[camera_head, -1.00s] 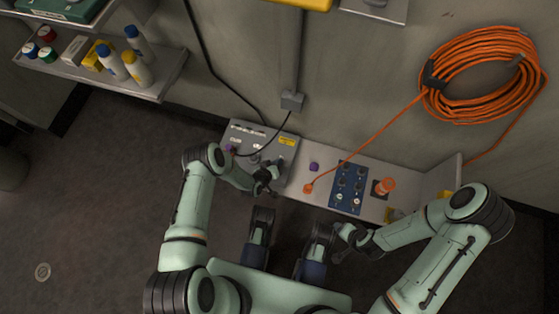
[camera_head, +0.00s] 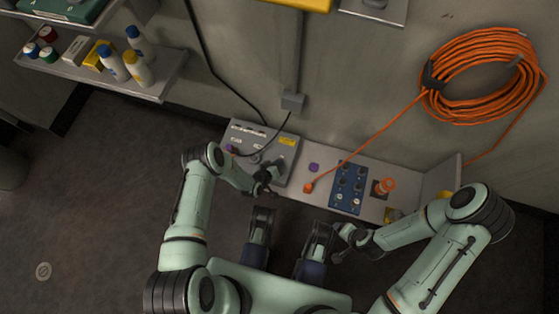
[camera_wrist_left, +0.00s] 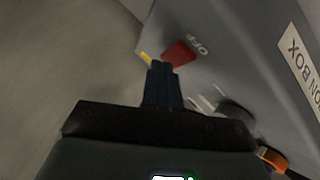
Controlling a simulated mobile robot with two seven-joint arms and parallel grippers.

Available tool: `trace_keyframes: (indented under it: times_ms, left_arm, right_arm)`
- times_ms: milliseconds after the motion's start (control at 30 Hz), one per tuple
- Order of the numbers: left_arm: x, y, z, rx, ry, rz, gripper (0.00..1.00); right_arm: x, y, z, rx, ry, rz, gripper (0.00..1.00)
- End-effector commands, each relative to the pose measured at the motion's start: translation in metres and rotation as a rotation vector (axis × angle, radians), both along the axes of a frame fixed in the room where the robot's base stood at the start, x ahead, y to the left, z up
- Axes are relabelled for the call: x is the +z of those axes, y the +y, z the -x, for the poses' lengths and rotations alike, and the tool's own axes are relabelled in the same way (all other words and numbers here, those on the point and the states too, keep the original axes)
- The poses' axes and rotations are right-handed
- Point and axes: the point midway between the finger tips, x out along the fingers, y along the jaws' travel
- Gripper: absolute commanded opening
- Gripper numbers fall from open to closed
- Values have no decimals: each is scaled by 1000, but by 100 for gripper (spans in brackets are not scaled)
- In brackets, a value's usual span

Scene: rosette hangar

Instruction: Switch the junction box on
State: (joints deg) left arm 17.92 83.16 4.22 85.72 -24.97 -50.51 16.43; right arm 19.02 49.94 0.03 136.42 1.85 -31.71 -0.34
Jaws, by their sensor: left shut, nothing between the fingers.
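The junction box (camera_head: 258,138) is a grey box on the bench against the wall, with a yellow label and a black cable across it. My left gripper (camera_head: 266,190) is at its front edge, on the right part. In the left wrist view the box (camera_wrist_left: 232,62) shows a red patch (camera_wrist_left: 179,54) beside the word OFF. The shut, empty left fingertips (camera_wrist_left: 163,68) are just beside this patch; contact cannot be told. The switch lever is not clearly visible. My right gripper (camera_head: 342,238) is in front of the bench, away from the box; its fingers are too small to read.
Right of the box are a purple knob (camera_head: 313,167), an orange plug (camera_head: 308,188) on a cord, a blue switch panel (camera_head: 348,187) and an orange cone-like piece (camera_head: 387,185). An orange cable coil (camera_head: 485,75) hangs on the wall. A shelf with bottles (camera_head: 110,80) is at left.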

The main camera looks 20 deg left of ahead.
Motion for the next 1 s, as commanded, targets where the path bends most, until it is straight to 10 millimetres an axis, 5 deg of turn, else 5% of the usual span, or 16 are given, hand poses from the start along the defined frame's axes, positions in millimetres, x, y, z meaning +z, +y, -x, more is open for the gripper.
trace_keyframes:
  times_ms: [367, 1000]
  left_arm:
    - [5, 1, -1, 1, -5, -1, 0]
    - [54, 1, 5, 3, -5, 0, 0]
  right_arm:
    - [3, 0, 0, 0, -1, 0, 78]
    - [46, 0, 1, 0, -14, 0, 78]
